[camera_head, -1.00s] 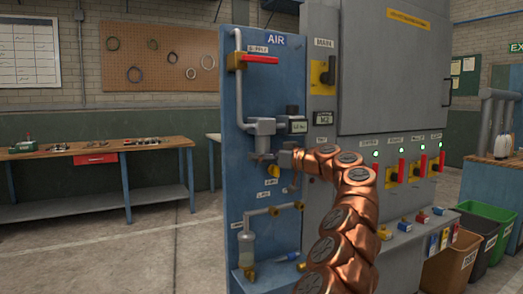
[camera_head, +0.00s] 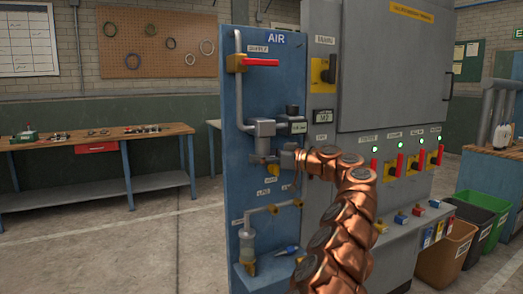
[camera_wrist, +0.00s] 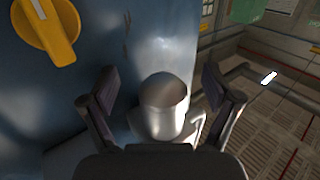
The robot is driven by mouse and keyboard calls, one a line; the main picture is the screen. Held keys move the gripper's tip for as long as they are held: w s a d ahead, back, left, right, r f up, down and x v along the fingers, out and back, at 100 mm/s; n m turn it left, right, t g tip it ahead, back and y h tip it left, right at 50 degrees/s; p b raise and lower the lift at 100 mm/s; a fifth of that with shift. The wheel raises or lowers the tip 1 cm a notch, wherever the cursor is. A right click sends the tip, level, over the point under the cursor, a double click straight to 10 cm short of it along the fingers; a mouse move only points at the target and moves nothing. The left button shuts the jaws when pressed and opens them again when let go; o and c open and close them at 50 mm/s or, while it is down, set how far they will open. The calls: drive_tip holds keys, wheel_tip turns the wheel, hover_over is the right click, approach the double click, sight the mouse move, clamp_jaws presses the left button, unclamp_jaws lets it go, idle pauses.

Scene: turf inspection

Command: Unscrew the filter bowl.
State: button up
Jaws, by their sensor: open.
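A pale metallic cylinder (camera_wrist: 163,110), seemingly the filter bowl, stands between the two fingers of my gripper (camera_wrist: 163,95) in the wrist view. The fingers are spread, with a visible gap on each side of it. In the head view my gripper (camera_head: 287,161) is beside the grey filter unit (camera_head: 264,130) on the blue AIR panel (camera_head: 280,90). Its fingers are too small to make out there, and it partly hides the unit's lower part. A pale translucent bowl (camera_head: 247,245) hangs lower left on the panel; I cannot tell whether it is the cylinder in the wrist view.
A yellow knob (camera_wrist: 48,28) is at upper left in the wrist view. A red supply lever (camera_head: 262,62) is above the filter unit. The grey cabinet (camera_head: 390,75) with red-handled switches (camera_head: 400,162) stands to the right. Bins (camera_head: 445,250) stand farther right.

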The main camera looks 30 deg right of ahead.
drive_tip(key=p, duration=0.2)
drive_tip(key=shift+s+d+r+n+y+p, duration=0.1)
drive_tip(key=shift+r+n+y+p, duration=0.2)
drive_tip(key=shift+y, duration=0.1)
drive_tip(key=g+p, duration=0.1)
drive_tip(key=p, duration=0.1)
drive_tip(key=shift+f+n+y+p, duration=0.1)
drive_tip(key=shift+n+y+p, duration=0.2)
drive_tip(key=shift+y+p, duration=0.1)
drive_tip(key=p, duration=0.2)
drive_tip(key=shift+n+g+y+p, duration=0.3)
drive_tip(key=shift+y, duration=0.1)
drive_tip(key=shift+n+p, duration=0.3)
drive_tip(key=shift+p, duration=0.5)
drive_tip(key=shift+n+g+y+p, duration=0.3)
drive_tip(key=shift+g+y+p, duration=0.35)
drive_tip(key=shift+p, duration=0.4)
drive_tip(key=shift+f, duration=0.15)
